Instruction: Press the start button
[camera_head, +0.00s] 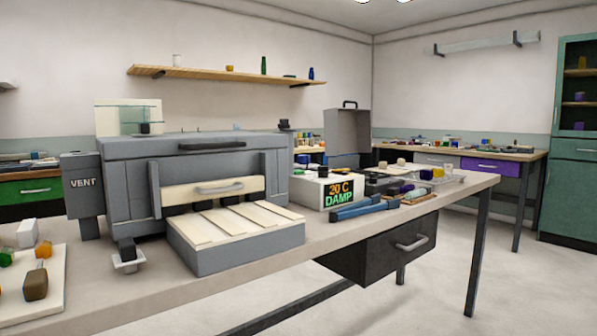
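I cannot make out a start button in this view. A grey kiln-like machine (130,158) stands on the workbench, with a cream door (185,194) with a handle at its front. A grey tray block with pale slats (250,232) sits before the door. To the right is a white box (308,191) with a dark display (340,191) reading "20 C DAMP". A grey box marked "VENT" (83,183) is at the machine's left side. My gripper is not in view.
An open grey case (347,134) stands behind. A board with coloured lumps (50,288) is at the near left. The bench's front edge (400,222) has a dark drawer (385,250) below. Open floor lies at right.

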